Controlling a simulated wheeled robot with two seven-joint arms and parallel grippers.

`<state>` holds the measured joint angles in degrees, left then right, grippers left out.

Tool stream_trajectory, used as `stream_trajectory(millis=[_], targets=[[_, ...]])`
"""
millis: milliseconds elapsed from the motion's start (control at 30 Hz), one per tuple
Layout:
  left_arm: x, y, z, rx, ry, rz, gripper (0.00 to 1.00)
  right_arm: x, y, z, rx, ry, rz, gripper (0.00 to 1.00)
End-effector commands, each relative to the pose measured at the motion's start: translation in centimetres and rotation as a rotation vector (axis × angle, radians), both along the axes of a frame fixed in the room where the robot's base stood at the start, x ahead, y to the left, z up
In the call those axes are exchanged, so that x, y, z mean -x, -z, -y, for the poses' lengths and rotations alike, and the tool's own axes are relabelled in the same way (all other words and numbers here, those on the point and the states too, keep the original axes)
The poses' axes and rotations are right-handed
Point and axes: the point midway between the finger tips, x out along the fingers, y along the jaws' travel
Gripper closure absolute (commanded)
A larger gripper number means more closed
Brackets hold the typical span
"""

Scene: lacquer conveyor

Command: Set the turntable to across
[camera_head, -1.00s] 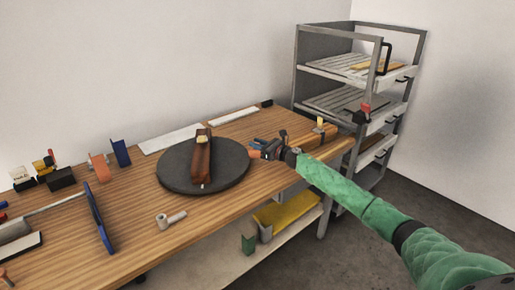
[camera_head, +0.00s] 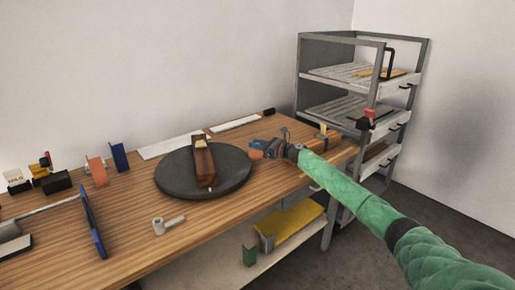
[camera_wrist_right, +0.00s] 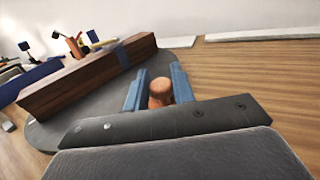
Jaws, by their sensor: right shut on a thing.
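The turntable (camera_head: 232,180) is a dark round disc on the wooden bench. A long brown block (camera_head: 204,165) lies across its middle, running mostly from the back to the front of the disc. It also shows in the right wrist view (camera_wrist_right: 90,82). My right gripper (camera_head: 262,150) is at the disc's right edge. In the right wrist view its two blue fingers (camera_wrist_right: 158,92) are shut on an orange-brown knob (camera_wrist_right: 160,90) at the disc's rim. The knob's lower part is hidden by the gripper body. My left gripper is not in view.
A blue upright plate (camera_head: 93,222) and a grey bolt-like part (camera_head: 168,224) are on the bench left of the disc. Orange (camera_head: 97,170) and blue (camera_head: 119,156) brackets stand behind. A grey shelf rack (camera_head: 330,80) stands at the right.

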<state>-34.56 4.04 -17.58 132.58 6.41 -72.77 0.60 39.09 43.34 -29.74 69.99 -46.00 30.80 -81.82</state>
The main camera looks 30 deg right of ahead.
Motion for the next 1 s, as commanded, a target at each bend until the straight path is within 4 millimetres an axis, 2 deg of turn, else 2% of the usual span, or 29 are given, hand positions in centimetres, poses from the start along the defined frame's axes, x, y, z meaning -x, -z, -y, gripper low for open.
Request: stream_trajectory(millis=[400,433,500,533,833,1000], targets=[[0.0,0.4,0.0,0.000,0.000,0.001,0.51,0.0,0.1,0.0,0.001,-0.003,-0.002,1.00],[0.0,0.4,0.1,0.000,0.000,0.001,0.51,0.0,0.1,0.0,0.001,-0.003,-0.002,0.71],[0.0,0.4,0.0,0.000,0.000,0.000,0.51,0.0,0.1,0.0,0.001,-0.003,-0.002,0.57],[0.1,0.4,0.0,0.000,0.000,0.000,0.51,0.0,0.1,0.0,0.001,-0.003,-0.001,0.55],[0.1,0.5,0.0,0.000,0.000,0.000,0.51,0.1,0.1,0.1,0.001,-0.002,-0.001,0.55],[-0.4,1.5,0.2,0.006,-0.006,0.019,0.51,1.4,0.2,1.1,0.001,-0.002,0.000,0.55]])
